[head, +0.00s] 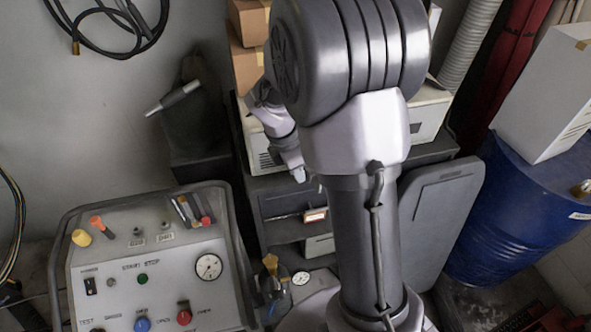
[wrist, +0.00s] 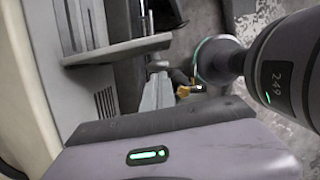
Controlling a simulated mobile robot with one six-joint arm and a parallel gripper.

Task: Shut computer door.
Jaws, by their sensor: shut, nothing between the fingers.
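The computer cabinet (head: 280,183) is dark grey, with open shelves facing me. A dark grey panel with rounded corners (head: 437,225), which looks like its door, stands swung out to the right. My arm covers the middle of the cabinet and the door's left edge, so the hinge is hidden. My gripper (head: 299,174) is shut and empty, pointing down in front of the cabinet's upper left part, apart from the door.
A control console (head: 160,265) with knobs and a gauge stands at the front left. A blue barrel (head: 525,205) with a white box (head: 550,95) on it is close right of the door panel. Cardboard boxes (head: 247,65) are stacked above the cabinet.

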